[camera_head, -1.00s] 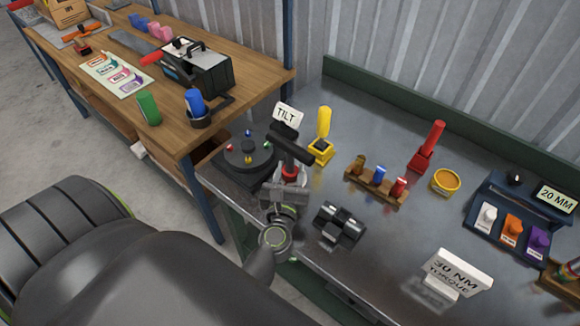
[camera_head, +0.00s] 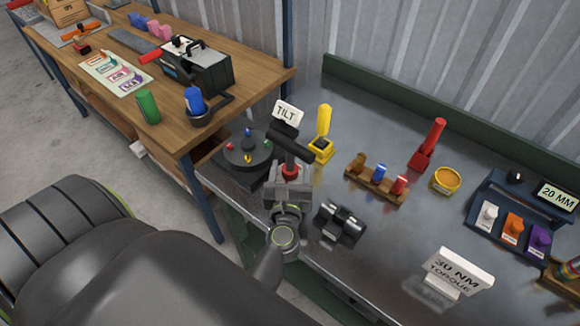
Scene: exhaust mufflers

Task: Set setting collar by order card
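The order card is possibly the white card reading "30 NM TORQUE" (camera_head: 457,273) at the front right of the metal bench. I cannot tell which part is the setting collar. A black crossbar handle (camera_head: 290,144) with a red collar-like part (camera_head: 291,169) below it stands in front of the white "TILT" sign (camera_head: 286,112). My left gripper (camera_head: 290,186) is right at the base of this handle, seen from behind. Its fingers are hidden, so I cannot tell whether it is open or shut. My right gripper is out of view.
A round black turntable (camera_head: 240,165) with coloured pegs is left of the handle. A black clamp-like block (camera_head: 340,224) is close on the right. Further right are a wooden peg rack (camera_head: 376,185), a red lever (camera_head: 428,146) and a "20 MM" panel (camera_head: 556,197). A wooden table (camera_head: 110,95) stands left.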

